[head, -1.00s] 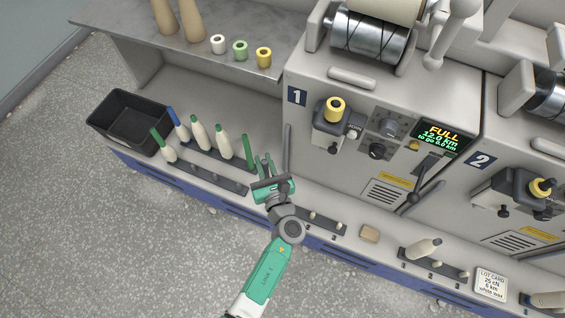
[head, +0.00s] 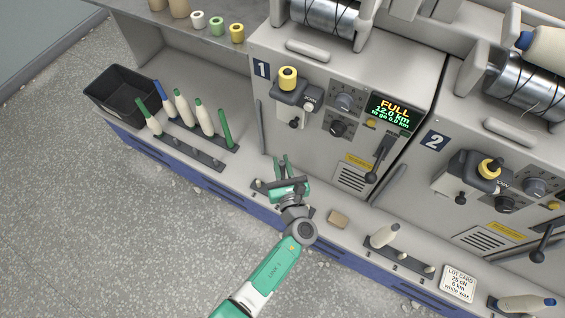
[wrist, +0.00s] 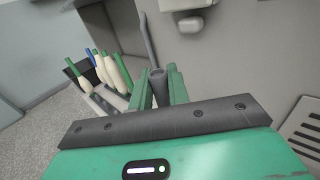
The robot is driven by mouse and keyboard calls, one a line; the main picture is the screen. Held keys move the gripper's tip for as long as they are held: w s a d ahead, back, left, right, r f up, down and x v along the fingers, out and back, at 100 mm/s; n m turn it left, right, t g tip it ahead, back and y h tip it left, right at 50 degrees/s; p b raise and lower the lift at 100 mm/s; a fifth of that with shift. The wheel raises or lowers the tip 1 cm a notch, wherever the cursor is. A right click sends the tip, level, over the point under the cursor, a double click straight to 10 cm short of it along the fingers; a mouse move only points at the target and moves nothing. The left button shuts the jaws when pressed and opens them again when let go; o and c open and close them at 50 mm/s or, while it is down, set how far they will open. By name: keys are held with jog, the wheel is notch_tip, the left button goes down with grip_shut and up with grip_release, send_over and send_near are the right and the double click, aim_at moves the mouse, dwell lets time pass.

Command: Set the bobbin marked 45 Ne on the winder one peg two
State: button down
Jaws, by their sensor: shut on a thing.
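My gripper (head: 281,167) is over the short peg rail (head: 258,184) of winder one, which the arm partly covers. In the wrist view my gripper (wrist: 158,88) is shut on a dark grey tube (wrist: 157,78) with a round open top. The lower part of the tube is hidden, and no marking on it is readable. Winder one (head: 335,65) carries the number 1 and its display reads FULL. Several bobbins with green or blue tips, such as a white one (head: 184,110), stand in the rack at left. Their markings are too small to read.
A black bin (head: 122,95) stands left of the rack, whose front row (head: 182,151) has mostly empty pegs.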

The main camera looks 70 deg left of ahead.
aim_at(283, 175)
jog(key=shift+f+b, duration=0.85)
jog(key=shift+f, duration=0.75)
jog(key=shift+b, duration=0.4)
jog(key=shift+f+b, duration=0.6)
jog(key=shift+b, duration=0.05)
jog(key=c, duration=1.6)
grip_release()
jog(key=d, duration=0.3)
jog(key=s+d+p, duration=0.1)
jog(key=d, duration=0.7)
jog(key=shift+s+p, duration=0.3)
jog(key=shift+p, duration=0.1)
